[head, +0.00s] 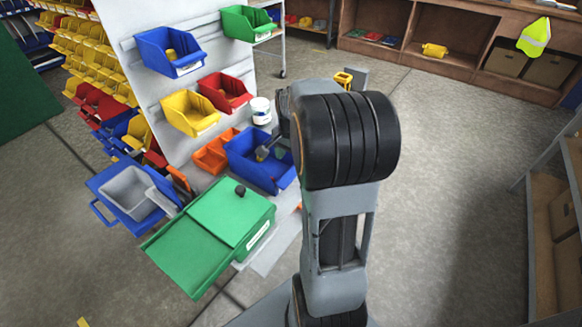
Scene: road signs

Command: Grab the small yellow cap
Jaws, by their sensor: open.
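A small yellow piece (171,53), which may be the yellow cap, sits inside the upper blue bin (186,69) on the grey wall panel. It is too small to tell its shape. Another yellow item (343,78) with a dark opening shows behind the top of my arm; I cannot tell what it is. My arm stands upright right of the bins, its black joint facing the camera.
Yellow (190,114) and red (226,92) bins hang below the upper blue bin. A white jar (261,111) stands above a lower blue bin (247,170) holding grey items. A green box (215,232) is at front left. Shelves (566,205) stand right; the floor between is clear.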

